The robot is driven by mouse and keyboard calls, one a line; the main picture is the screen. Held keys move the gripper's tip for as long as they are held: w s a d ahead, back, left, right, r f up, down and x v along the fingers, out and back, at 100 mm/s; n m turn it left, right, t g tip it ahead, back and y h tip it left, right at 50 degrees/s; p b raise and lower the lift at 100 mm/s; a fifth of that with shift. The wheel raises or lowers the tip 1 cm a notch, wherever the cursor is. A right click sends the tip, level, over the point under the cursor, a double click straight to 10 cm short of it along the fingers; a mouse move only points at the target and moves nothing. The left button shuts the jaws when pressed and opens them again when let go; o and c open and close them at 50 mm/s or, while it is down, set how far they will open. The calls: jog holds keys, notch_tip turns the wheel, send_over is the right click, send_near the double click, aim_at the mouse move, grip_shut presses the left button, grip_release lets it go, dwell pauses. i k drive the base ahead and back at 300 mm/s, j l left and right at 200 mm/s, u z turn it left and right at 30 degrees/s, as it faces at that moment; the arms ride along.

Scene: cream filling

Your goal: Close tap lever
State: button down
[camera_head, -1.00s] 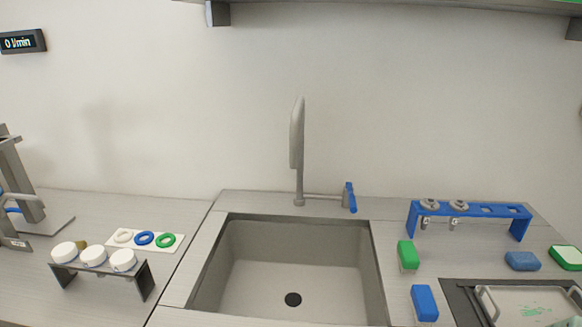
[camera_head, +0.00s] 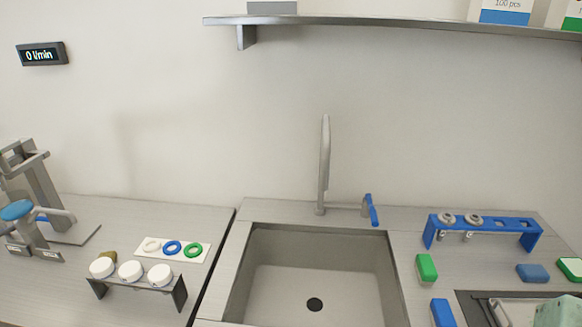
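The blue tap lever (camera_head: 371,209) stands at the back edge of the sink, right of the grey tap spout (camera_head: 324,165). It leans slightly, its lower end to the right. The sink basin (camera_head: 318,285) below looks empty, with a dark drain on its floor. No stream of water shows under the spout. The wall display (camera_head: 40,54) at upper left reads 0 l/min. My gripper is not in view.
A blue rack (camera_head: 486,231) stands right of the sink, with green and blue sponges near it. White-capped jars (camera_head: 131,271) in a dark rack and coloured rings (camera_head: 172,248) lie left. A shelf (camera_head: 380,21) hangs above. The space around the lever looks clear.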

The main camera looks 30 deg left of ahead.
aim_at(375, 222)
jog(key=k+j, duration=0.15)
jog(key=j, duration=0.6)
jog(key=k+j+u, duration=0.15)
jog(key=j, duration=1.35)
jog(key=k+j+u, duration=0.15)
jog(key=j, duration=0.65)
jog(key=k+j+u, duration=0.15)
jog(key=k+u, duration=0.15)
jog(key=u, duration=0.15)
jog(key=i+j+z, duration=0.25)
jog(key=j+z, duration=0.15)
